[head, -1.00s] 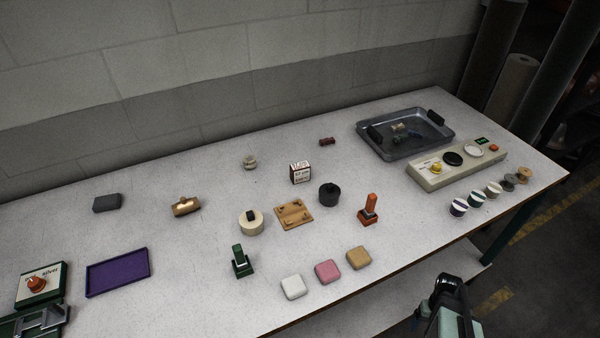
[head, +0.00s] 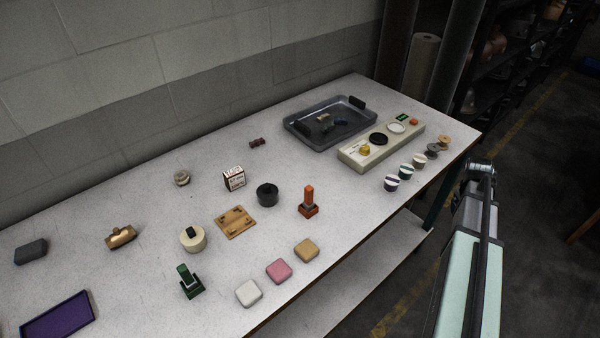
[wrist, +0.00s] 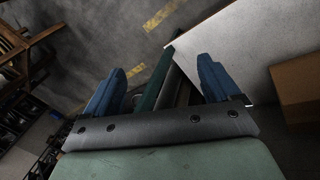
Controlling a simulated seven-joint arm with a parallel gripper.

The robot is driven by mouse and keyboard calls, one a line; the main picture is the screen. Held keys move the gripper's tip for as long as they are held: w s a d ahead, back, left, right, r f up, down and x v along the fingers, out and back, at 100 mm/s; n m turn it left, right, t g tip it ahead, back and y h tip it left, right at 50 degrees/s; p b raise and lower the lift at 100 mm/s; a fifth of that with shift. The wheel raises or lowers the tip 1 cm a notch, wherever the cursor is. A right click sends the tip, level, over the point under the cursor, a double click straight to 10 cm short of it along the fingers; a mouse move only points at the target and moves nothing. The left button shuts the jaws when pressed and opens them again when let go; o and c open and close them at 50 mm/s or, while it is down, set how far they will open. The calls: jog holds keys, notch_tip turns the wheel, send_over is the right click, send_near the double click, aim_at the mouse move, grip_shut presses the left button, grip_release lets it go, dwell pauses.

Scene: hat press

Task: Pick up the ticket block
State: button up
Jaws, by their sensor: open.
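A small white block with dark and red print on its faces, which looks like the ticket block (head: 233,178), stands on the table (head: 330,230) near its middle in the head view. My gripper (wrist: 161,68) shows in the wrist view with its two blue fingers wide apart and nothing between them. It is off the table's edge, above the floor, well away from the printed block. The block is not seen in the wrist view, and my fingers are not made out in the head view.
Close around the block are a black round pot (head: 267,195), a wooden plate with pegs (head: 235,222) and an orange stamp (head: 308,202). A grey tray (head: 297,133) and a beige control panel (head: 352,158) stand behind right. A brown box (wrist: 298,82) shows in the wrist view.

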jog(key=w+d+r+t+h, duration=0.1)
jog(key=w+d+r, duration=0.15)
jog(key=r, duration=0.55)
jog(key=w+d+r, duration=0.2)
jog(key=d+r, duration=0.1)
jog(key=r, duration=0.5)
jog(key=w+a+r+n+y, duration=0.1)
jog(key=w+a, duration=0.1)
jog(key=a, duration=1)
jog(key=w+a+r+y, duration=0.1)
jog(key=w+a, duration=0.2)
jog(key=a, duration=1)
jog(key=w+a+r+n+y, duration=0.1)
jog(key=w+a+r, duration=0.1)
jog(key=a, duration=1.1)
jog(key=shift+w+n, duration=0.3)
jog(key=shift+w, duration=0.35)
jog(key=s+a+r+g+y, duration=0.1)
jog(key=s+a, duration=0.2)
jog(key=a, duration=1.2)
notch_tip(320, 180, up, 3)
jog(key=n+g, duration=0.2)
send_over(233, 171)
jog(key=shift+n, duration=0.3)
jog(key=shift+f, duration=6.45)
jog(key=shift+c, duration=0.3)
